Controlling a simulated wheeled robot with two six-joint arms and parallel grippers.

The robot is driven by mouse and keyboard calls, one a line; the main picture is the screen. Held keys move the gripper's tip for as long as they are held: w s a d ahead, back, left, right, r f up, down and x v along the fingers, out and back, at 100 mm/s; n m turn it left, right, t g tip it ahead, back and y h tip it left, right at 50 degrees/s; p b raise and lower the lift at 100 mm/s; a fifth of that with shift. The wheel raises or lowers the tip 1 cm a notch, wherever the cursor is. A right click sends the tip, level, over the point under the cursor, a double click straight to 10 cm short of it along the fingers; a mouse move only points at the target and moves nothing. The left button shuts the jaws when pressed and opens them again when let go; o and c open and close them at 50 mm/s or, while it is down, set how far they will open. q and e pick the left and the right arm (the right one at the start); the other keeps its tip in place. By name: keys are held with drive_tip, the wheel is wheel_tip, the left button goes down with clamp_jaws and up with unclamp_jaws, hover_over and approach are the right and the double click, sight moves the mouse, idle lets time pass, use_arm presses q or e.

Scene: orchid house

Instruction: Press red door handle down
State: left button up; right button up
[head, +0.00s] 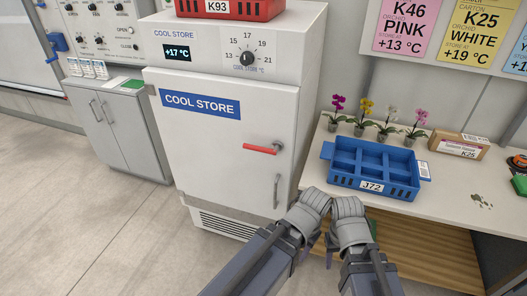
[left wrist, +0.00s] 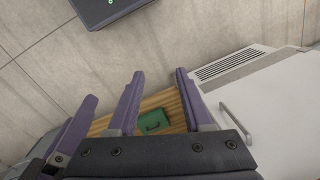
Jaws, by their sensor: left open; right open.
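The red door handle (head: 260,149) lies nearly level on the white cool store door (head: 215,135), its grey pivot at the right end. My left gripper (left wrist: 159,74) is open and empty in the left wrist view, its purple fingers apart and pointing down over the floor and wooden shelf. My right gripper (head: 331,250) is below and to the right of the handle in the head view, its fingers mostly hidden by its own wrist. Neither gripper touches the red handle.
A grey vertical grip (head: 277,190) sits lower on the door. A bench at right holds a blue crate (head: 372,168), several orchids and a cardboard box (head: 459,144). A slatted shelf (head: 430,250) lies beneath. A green case (left wrist: 153,121) is on it. Floor at left is clear.

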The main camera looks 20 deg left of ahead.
idle(0.5)
use_arm(q)
drive_tip(key=shift+o, duration=0.6)
drive_tip(key=shift+w+a+f, duration=0.1)
drive_tip(key=shift+w+f, duration=0.05)
drive_tip(key=m+t+y+b, duration=0.3)
drive_tip(key=t+y+b, duration=1.05)
drive_tip(key=b, duration=0.65)
approach(253, 148)
drive_tip(key=f+x, duration=0.1)
drive_tip(key=x, duration=0.3)
drive_tip(key=shift+m+t+h, duration=0.25)
drive_tip(key=shift+m+h, duration=0.05)
drive_tip(key=shift+h, duration=0.15)
drive_tip(key=shift+p+x, duration=0.5)
drive_tip(key=shift+x, duration=3.1)
drive_tip(key=shift+r, duration=0.15)
drive_tip(key=shift+c, duration=0.2)
clamp_jaws()
